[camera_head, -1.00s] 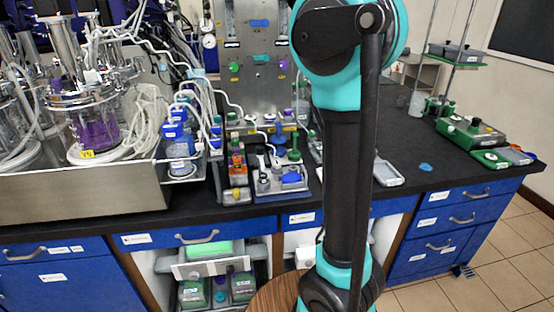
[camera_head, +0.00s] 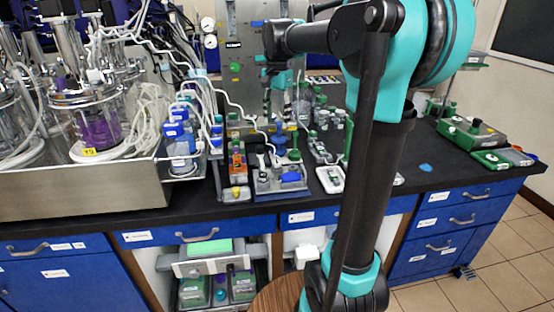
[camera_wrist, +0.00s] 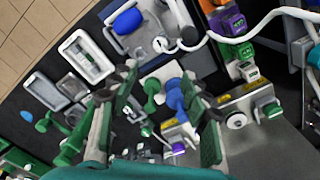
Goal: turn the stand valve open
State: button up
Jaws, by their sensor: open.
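My gripper (camera_wrist: 160,80) is open, its two dark green-padded fingers spread apart in the wrist view. Between them, beyond the tips, show a blue valve-like piece (camera_wrist: 175,96) and a green knobbed piece (camera_wrist: 151,96) on the bench. Nothing is seen held. In the head view my gripper (camera_head: 272,98) points down above the back of the bench, in front of the upright panel. A blue piece (camera_head: 281,135) and a green piece (camera_head: 294,154) stand below it. I cannot tell for certain which piece is the stand valve.
A grey tray with a blue item (camera_head: 291,177) lies near the front edge. White hoses (camera_head: 235,107) run close by on the left. Glass reactors (camera_head: 95,118) stand at far left. Bottles (camera_head: 336,118) and a white tray (camera_head: 330,178) are to the right.

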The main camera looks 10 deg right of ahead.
aim_at(277, 161)
notch_tip(277, 161, down, 16)
jog(key=shift+r, duration=0.1)
dwell(0.4)
grip_shut()
